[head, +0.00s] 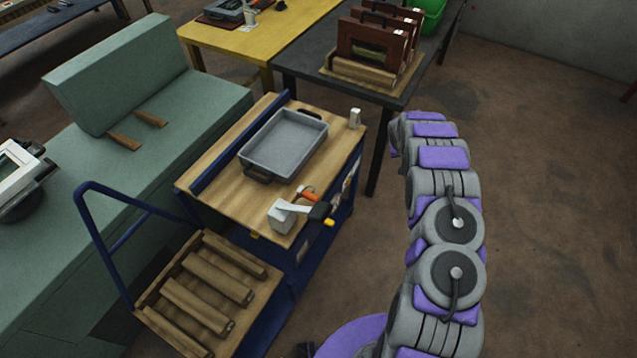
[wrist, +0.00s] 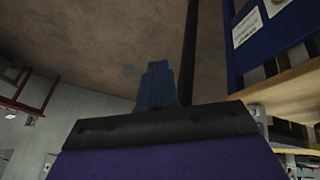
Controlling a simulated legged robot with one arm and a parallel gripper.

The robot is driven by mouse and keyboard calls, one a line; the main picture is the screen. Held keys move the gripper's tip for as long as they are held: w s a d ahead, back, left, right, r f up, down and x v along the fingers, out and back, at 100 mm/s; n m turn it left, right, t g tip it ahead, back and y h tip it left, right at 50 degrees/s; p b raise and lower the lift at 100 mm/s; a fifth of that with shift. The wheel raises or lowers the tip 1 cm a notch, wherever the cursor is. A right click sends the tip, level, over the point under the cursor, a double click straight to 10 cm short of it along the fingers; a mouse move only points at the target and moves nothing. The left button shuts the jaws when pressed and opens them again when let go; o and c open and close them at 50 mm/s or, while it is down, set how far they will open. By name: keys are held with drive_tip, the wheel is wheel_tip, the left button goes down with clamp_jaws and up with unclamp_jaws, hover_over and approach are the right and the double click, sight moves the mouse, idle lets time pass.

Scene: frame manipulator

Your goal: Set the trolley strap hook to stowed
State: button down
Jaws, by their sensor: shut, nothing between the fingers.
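The trolley (head: 225,168) stands in the middle of the head view, with a blue frame, a wooden top and a lower slatted wooden deck. Its right side faces my arm; small pale labels show there. I cannot pick out the strap hook for sure in either view, nor its setting. My gripper (wrist: 157,68) shows as dark blue fingers, shut and empty, in the wrist view. A blue panel (wrist: 262,45) with white labels, likely the trolley side, is to its right, apart from the fingers. In the head view my gripper is hidden behind my arm.
On the trolley top are a grey tray (head: 284,146), a hammer-like tool (head: 318,210), a light block (head: 281,217) and a small white item (head: 355,118). A dark table (head: 312,62) stands behind. Green furniture (head: 190,115) is left. The floor at right is clear.

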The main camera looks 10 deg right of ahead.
sight(309, 196)
drive_tip(key=s+a+r+m+g+y, duration=0.2)
drive_tip(key=a+r, duration=0.3)
drive_tip(key=a, duration=0.5)
drive_tip(key=s+a+r+m+g+y+p, duration=0.1)
drive_tip(key=s+a+r+m+g+y, duration=0.2)
drive_tip(key=a, duration=0.6)
drive_tip(key=s+a+r+m+g+y, duration=0.1)
drive_tip(key=s+a+r+g, duration=0.1)
drive_tip(key=a+r, duration=0.6)
drive_tip(key=shift+s+a+f+b, duration=0.4)
drive_tip(key=shift+s+a+f, duration=0.5)
drive_tip(key=shift+f, duration=1.15)
drive_tip(key=shift+s+a+f+b, duration=0.45)
drive_tip(key=shift+s+a+f, duration=0.5)
drive_tip(key=shift+f, duration=1.15)
drive_tip(key=shift+s+a+f+b, duration=0.4)
drive_tip(key=shift+s+a+f, duration=0.5)
drive_tip(key=shift+f, duration=1.15)
drive_tip(key=shift+w+a, duration=0.15)
drive_tip(key=shift+w, duration=0.05)
